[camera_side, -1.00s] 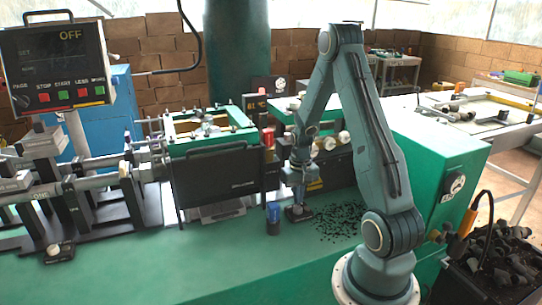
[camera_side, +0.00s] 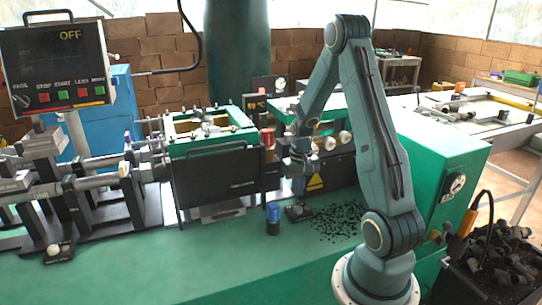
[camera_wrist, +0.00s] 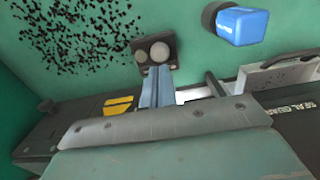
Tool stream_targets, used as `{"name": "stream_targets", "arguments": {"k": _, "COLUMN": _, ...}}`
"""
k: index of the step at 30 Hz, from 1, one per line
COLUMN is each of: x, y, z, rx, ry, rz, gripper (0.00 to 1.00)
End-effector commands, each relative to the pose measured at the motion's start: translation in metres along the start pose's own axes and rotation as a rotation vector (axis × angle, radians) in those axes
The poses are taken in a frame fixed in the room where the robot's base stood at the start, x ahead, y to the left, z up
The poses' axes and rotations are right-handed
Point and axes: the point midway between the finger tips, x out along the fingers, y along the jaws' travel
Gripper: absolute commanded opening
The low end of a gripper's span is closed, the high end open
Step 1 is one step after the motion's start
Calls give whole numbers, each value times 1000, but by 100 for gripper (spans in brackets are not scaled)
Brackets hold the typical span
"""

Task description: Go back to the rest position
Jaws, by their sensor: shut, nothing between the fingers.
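My gripper (camera_side: 299,192) is shut and empty, pointing down above the green bench (camera_side: 200,265). It hangs just over a small black block (camera_side: 298,213) on the bench. In the wrist view, my blue-grey fingers (camera_wrist: 158,88) lie together, and the black block with two round pale tops (camera_wrist: 155,52) shows just beyond them. A blue-capped dark cylinder (camera_side: 273,217) stands upright just left of the gripper; its blue top also shows in the wrist view (camera_wrist: 241,26).
Black specks (camera_side: 338,221) are scattered on the bench to the right of the block. A black panel (camera_side: 216,185) stands close behind on the left. A red-topped post (camera_side: 267,138) stands behind the gripper. A bin of dark pieces (camera_side: 497,262) stands at lower right.

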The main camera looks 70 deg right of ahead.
Motion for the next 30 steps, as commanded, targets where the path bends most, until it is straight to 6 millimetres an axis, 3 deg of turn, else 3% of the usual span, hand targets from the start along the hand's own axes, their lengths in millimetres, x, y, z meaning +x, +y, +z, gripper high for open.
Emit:
{"name": "stream_targets", "arguments": {"k": 8, "x": -16, "y": -12, "z": 2, "rx": -29, "ry": 19, "rz": 1, "gripper": 0}}
{"name": "stream_targets", "arguments": {"k": 16, "x": -65, "y": -51, "z": 15, "rx": -128, "ry": 83, "rz": -2, "gripper": 0}}
{"name": "stream_targets", "arguments": {"k": 30, "x": -155, "y": -119, "z": 77, "rx": -339, "ry": 214, "rz": -31, "gripper": 0}}
